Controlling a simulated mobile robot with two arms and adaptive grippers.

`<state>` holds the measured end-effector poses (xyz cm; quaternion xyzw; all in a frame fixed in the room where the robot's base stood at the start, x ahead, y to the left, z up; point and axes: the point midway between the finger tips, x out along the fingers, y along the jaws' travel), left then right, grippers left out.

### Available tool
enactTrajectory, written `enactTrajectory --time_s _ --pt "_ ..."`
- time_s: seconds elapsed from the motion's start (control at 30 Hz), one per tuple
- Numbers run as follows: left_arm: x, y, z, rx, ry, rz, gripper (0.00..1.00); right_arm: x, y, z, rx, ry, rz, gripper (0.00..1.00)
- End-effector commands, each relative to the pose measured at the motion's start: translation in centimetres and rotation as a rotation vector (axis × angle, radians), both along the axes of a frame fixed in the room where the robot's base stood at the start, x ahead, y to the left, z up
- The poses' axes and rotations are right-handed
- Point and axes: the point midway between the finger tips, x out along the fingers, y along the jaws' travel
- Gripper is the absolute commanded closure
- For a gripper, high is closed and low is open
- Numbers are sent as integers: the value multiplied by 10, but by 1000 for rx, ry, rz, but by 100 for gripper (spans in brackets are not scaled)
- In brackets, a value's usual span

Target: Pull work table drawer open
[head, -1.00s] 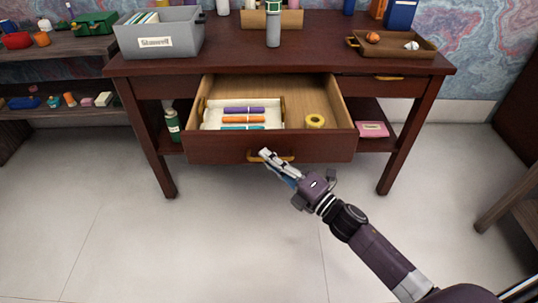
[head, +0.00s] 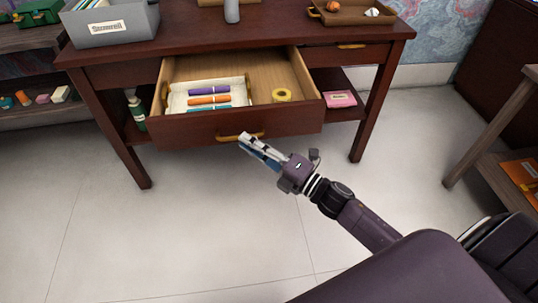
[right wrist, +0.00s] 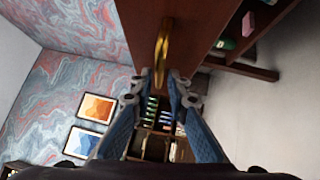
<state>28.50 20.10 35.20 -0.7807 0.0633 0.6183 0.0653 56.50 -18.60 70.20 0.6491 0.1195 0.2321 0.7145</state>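The dark red-brown work table (head: 285,32) has its wide drawer (head: 290,122) standing well open, with its inside showing in the head view. The drawer's gold bar handle (head: 228,137) is on its front; it also shows in the right wrist view (right wrist: 163,42). My right gripper (head: 245,144) is at the handle from the front, fingertips close to it. In the right wrist view its two fingers (right wrist: 160,78) stand apart, with the handle just beyond or between the tips; contact is unclear. My left gripper is out of view.
The drawer holds a white tray (head: 180,100) with colored rolled items and a yellow tape roll (head: 282,95). A grey bin (head: 110,24) and a wooden tray (head: 350,12) stand on top. A pink box (head: 340,99) lies on the lower shelf. The floor in front is clear.

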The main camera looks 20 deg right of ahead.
Motion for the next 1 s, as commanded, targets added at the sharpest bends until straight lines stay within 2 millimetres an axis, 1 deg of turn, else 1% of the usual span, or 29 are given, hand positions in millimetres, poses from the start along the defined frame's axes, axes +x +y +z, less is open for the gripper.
enactTrajectory --time_s 0.03,0.2,0.3,0.43,0.6,1.0 --pt "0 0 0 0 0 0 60 -11 -5 -3 -1 3 0 85" --pt "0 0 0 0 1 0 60 -40 -22 -8 1 5 0 85" --pt "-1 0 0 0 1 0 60 -53 -29 -9 0 4 0 85" --pt "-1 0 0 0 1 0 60 -66 -37 -11 1 3 0 85" --pt "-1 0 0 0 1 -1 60 -72 -40 -11 1 0 0 85" --pt "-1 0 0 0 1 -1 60 -72 -40 -11 1 0 0 85"
